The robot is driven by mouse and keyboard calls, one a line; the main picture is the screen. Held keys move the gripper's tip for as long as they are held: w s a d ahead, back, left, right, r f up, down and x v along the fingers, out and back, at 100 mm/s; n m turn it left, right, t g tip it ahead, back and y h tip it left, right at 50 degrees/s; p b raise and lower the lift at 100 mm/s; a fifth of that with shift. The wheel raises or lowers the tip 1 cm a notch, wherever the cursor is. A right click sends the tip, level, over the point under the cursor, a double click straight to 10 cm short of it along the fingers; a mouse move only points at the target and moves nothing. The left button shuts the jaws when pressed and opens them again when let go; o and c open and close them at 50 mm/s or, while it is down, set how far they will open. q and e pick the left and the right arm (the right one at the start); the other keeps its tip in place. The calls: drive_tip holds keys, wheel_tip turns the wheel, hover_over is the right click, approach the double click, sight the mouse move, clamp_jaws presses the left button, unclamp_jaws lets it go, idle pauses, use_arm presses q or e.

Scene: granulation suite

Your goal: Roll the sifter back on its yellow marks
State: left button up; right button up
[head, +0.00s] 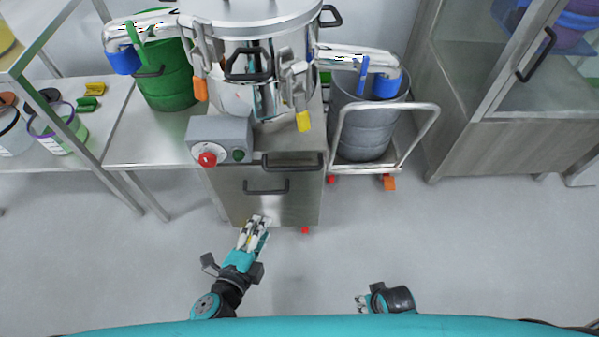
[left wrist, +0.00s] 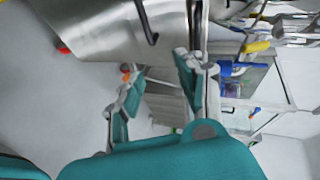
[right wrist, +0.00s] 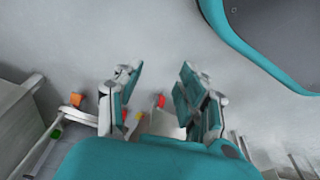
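The sifter (head: 265,60) is a steel drum machine on a steel cabinet (head: 295,205), with a control box (head: 220,130), a black push handle (head: 293,168) and a lower black handle (head: 267,186) on the front. A red caster (head: 305,230) shows at its front right foot. My left gripper (head: 258,222) is open and empty, low before the cabinet's front; in the left wrist view the steel cabinet (left wrist: 95,28) is beyond the spread fingers. My right gripper (head: 361,302) hangs low to the right, away from the sifter; its fingers (right wrist: 160,90) are apart and empty. I cannot make out yellow floor marks.
A trolley (head: 365,168) with a grey bin (head: 365,125) stands close on the sifter's right. A steel table (head: 140,145) with a green bin (head: 165,85) stands close on its left. A cabinet (head: 490,130) is at the right. The floor in front (head: 450,250) is clear.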

use_arm(q)
wheel_tip(320, 180, up, 5)
drive_tip(key=w+d+m+t+h, duration=0.1)
drive_tip(key=d+m, duration=0.1)
approach(296, 167)
drive_tip(key=f, duration=0.1)
drive_tip(key=shift+b+x, duration=0.3)
drive_tip(key=shift+x, duration=4.7)
drive_tip(key=shift+r, duration=0.15)
use_arm(e)
drive_tip(key=shift+w+r, duration=0.85)
drive_tip(key=shift+w, duration=0.1)
use_arm(q)
drive_tip(key=shift+c, duration=0.2)
clamp_jaws()
use_arm(e)
drive_tip(key=shift+s+f, duration=0.15)
drive_tip(key=shift+s, duration=0.05)
